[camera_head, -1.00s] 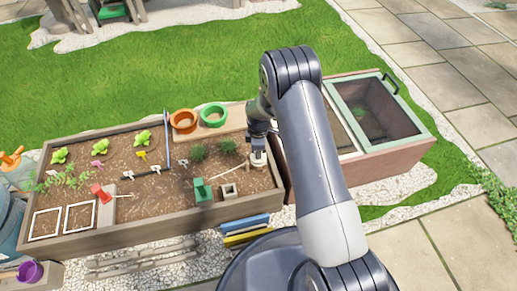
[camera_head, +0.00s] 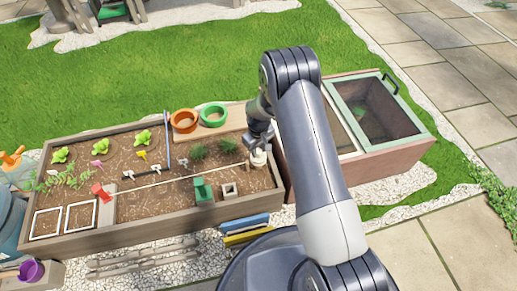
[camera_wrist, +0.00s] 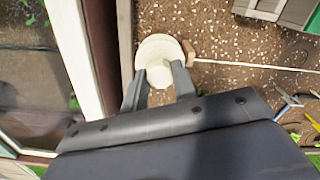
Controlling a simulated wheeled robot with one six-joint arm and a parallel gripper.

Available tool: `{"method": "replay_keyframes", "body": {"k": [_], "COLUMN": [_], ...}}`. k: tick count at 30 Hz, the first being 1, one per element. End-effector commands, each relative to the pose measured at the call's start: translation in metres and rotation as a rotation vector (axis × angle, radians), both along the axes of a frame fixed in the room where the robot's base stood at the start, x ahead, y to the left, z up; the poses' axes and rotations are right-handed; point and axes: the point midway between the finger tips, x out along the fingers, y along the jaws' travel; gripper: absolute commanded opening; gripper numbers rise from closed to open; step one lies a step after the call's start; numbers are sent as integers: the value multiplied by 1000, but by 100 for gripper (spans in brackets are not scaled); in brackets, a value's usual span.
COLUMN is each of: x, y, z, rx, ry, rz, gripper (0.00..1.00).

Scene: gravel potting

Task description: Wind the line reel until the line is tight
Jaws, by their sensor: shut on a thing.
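The line reel (camera_head: 258,158) is a pale cream drum near the right end of the planter bed. In the wrist view the reel (camera_wrist: 157,47) shows as a round disc with a knob toward my gripper. My gripper (camera_wrist: 160,82) has its two fingers on either side of the knob, shut on it. The gripper (camera_head: 259,140) also shows above the reel in the head view. A pale line (camera_head: 180,180) runs nearly straight from the reel across the soil to a red piece (camera_head: 100,192) at the left. In the wrist view the line (camera_wrist: 250,65) looks straight.
A green piece (camera_head: 203,190) and a small square pot (camera_head: 229,190) stand just in front of the line. Plants (camera_head: 199,151) stand behind it. The wooden planter wall (camera_head: 150,227) borders the soil. A cold frame (camera_head: 385,110) stands to the right.

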Motion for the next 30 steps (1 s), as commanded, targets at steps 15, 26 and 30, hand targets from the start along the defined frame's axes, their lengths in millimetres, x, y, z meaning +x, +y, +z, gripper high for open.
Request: {"method": "replay_keyframes", "body": {"k": [15,26,30], "x": [0,0,0], "y": [1,1,1], "z": [0,0,0], "rx": [1,1,1], "ry": [-2,-2,-2], "rz": [-207,-216,-216], "gripper": [4,4,30]}}
